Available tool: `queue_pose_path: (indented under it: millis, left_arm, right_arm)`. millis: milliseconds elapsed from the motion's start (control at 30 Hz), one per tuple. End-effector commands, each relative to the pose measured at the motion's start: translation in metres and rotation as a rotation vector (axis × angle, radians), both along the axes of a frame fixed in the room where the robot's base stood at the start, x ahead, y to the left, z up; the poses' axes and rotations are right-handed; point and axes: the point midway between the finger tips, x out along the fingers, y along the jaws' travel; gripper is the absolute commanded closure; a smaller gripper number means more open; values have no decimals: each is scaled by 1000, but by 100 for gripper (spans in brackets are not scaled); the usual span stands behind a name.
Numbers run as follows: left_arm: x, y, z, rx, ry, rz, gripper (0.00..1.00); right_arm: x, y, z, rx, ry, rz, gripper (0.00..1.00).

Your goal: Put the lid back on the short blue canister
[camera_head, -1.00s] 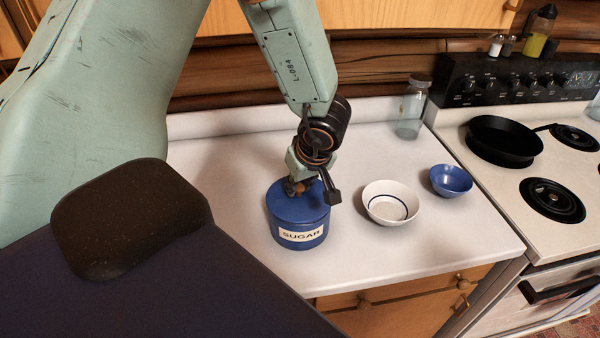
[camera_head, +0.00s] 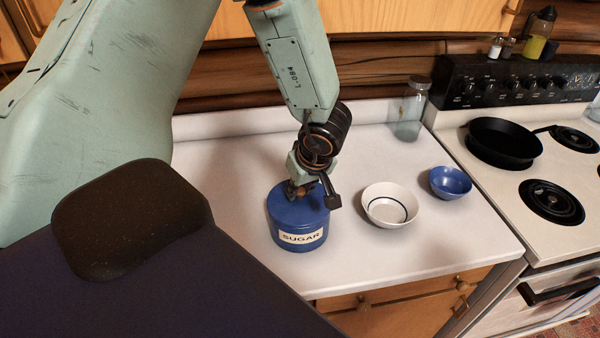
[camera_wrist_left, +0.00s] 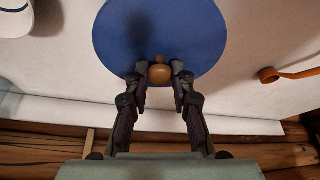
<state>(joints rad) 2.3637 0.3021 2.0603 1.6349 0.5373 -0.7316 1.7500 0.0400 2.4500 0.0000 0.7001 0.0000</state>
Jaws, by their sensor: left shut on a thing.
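The short blue canister (camera_head: 300,238) with a "SUGAR" label stands upright on the white counter in the head view. Its blue lid (camera_head: 285,206) is on top of the canister's opening and looks level. I cannot tell if it is fully seated. In the left wrist view the lid (camera_wrist_left: 160,35) fills the upper middle as a blue disc, with a wooden knob (camera_wrist_left: 159,73) near its edge in the picture. My left gripper (camera_head: 299,190) is above the lid, its fingers (camera_wrist_left: 160,78) shut on the knob. The canister body is hidden under the lid in the wrist view. My right gripper is not in view.
A white bowl (camera_head: 390,217) and a small blue bowl (camera_head: 450,182) stand right of the canister. A glass jar (camera_head: 411,108) is at the back. The stove (camera_head: 490,190) with a black pan (camera_head: 503,143) is at the right. The counter front is clear.

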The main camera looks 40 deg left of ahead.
Motion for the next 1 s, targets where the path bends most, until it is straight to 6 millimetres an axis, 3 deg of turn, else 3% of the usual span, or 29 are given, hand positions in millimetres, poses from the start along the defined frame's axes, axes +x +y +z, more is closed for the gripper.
queue_pose_path:
  millis: [1000]
  left_arm:
    - [0,0,-1,0,0,0,100]
  right_arm:
    - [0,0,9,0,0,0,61]
